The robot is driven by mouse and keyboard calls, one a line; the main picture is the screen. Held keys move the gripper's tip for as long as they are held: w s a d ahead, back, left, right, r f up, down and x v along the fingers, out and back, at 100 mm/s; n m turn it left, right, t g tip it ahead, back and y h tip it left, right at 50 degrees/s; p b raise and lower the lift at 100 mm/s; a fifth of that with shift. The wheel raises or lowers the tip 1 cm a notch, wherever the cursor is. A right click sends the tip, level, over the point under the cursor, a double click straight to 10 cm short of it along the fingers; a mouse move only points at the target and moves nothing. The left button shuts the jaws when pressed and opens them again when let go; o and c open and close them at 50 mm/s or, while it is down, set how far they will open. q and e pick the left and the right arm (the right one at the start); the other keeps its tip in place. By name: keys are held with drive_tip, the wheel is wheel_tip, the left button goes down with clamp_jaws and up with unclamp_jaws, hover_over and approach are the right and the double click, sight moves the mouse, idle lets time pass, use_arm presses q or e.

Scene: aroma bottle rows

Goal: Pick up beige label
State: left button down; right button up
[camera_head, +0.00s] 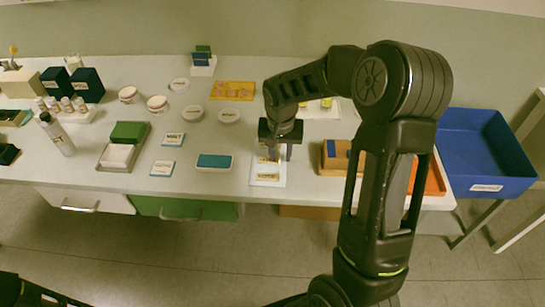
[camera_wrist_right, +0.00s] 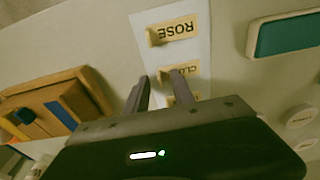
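Several beige labels lie on a white card on the table. The ROSE label (camera_wrist_right: 172,32) shows whole in the right wrist view, with a small raised tab. A second beige label (camera_wrist_right: 190,68), its text partly hidden, lies close to my fingertips, and another is mostly covered behind them. In the head view the white card (camera_head: 262,183) lies under my right gripper (camera_head: 276,154), with a beige label (camera_head: 268,177) at its near end. My right gripper is open, pointing down over the card, with nothing seen held. My left gripper is outside the view.
A teal-topped box (camera_head: 214,161) lies left of the card. A wooden tray (camera_head: 335,158) stands to its right, partly behind my right arm. A blue bin (camera_head: 487,150) is at the far right. Round white lids (camera_head: 229,116) lie behind.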

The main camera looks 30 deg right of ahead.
idle(0.6)
clamp_jaws()
idle(0.4)
